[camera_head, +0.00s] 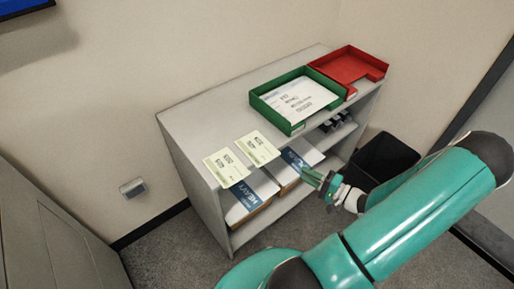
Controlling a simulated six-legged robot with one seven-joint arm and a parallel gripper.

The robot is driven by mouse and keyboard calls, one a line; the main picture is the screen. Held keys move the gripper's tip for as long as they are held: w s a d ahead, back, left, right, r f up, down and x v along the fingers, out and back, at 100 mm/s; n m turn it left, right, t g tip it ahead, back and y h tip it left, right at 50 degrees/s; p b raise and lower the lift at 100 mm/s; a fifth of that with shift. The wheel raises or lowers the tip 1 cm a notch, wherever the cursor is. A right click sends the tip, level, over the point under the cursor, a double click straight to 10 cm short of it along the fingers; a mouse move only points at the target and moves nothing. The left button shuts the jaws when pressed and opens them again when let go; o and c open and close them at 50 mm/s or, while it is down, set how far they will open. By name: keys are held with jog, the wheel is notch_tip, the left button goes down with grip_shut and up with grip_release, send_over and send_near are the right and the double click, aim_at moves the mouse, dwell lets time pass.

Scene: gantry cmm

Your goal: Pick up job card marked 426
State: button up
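Two pale yellow-green cards lie flat near the front edge of the grey shelf unit's top (195,117). One is the left card (226,170), the other the right card (257,150). Both carry dark print, too small to read, so I cannot tell which one is marked 426. A white printed sheet (300,98) lies in a green tray further right. My gripper (318,180) is in front of the shelf unit, to the right of and apart from both cards. Its fingers are small in view, and I cannot tell whether they are open.
An empty-looking red tray (378,66) stands at the back right beside the green tray (262,106). Boxes with blue labels (254,194) sit on the shelf below. A black bin (390,153) stands right of the unit, partly behind my arm. The top's left part is clear.

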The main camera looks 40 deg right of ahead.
send_near(260, 151)
jog(key=x, duration=0.3)
jog(key=shift+w+d, duration=0.1)
jog(key=shift+w, duration=0.1)
grip_shut()
